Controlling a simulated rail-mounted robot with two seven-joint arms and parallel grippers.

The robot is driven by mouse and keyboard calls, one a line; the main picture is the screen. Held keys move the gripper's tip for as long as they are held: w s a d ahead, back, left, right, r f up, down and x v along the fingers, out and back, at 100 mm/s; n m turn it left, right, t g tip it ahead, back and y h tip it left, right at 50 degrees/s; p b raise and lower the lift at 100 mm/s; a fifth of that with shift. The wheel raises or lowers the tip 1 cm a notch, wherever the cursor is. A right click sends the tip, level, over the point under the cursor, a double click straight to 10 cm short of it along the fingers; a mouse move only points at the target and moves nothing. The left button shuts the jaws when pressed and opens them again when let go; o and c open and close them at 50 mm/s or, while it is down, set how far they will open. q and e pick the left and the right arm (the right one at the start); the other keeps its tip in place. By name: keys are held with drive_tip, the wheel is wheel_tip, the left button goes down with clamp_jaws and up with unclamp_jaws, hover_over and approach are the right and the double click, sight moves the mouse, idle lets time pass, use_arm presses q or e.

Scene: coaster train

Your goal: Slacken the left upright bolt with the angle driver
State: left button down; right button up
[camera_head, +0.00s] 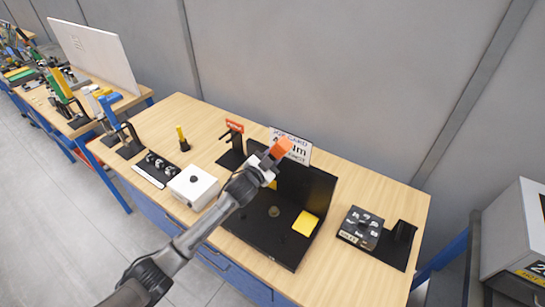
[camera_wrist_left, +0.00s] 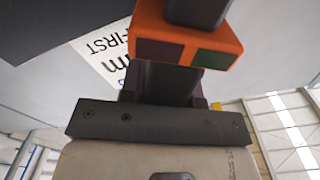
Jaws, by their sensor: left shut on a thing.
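My left gripper (camera_head: 264,166) is shut on an orange-ended tool (camera_head: 282,147), probably the angle driver. In the left wrist view the tool (camera_wrist_left: 146,38) is an orange block with a dark red and a green patch, above the dark fingers (camera_wrist_left: 168,85). The gripper is raised in front of the black fixture (camera_head: 257,236), which has an upright black panel (camera_head: 310,190) at its back. A round dark stub (camera_head: 273,211) and a yellow block (camera_head: 305,223) are on its base. My arm hides the fixture's left part; I cannot make out the left upright bolt. My right gripper is out of view.
A white printed card (camera_head: 297,148) stands behind the fixture. A white box (camera_head: 194,187), a black tray of small parts (camera_head: 158,168) and a red-topped stand (camera_head: 232,145) are left. A black parts block (camera_head: 361,228) is right. The wooden bench's (camera_head: 340,279) front right is clear.

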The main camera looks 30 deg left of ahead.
use_arm(q)
drive_tip(key=shift+w+r, duration=0.15)
drive_tip(key=shift+r, duration=0.05)
idle(0.6)
drive_tip(key=shift+w, duration=0.4)
idle(0.4)
drive_tip(key=shift+w+b, duration=0.35)
idle(0.4)
idle(1.0)
idle(0.4)
drive_tip(key=shift+s+p, duration=0.1)
drive_tip(key=shift+p, duration=0.25)
idle(0.7)
drive_tip(key=shift+f, duration=0.1)
idle(0.5)
drive_tip(key=shift+s+p, duration=0.15)
drive_tip(key=shift+p, duration=0.25)
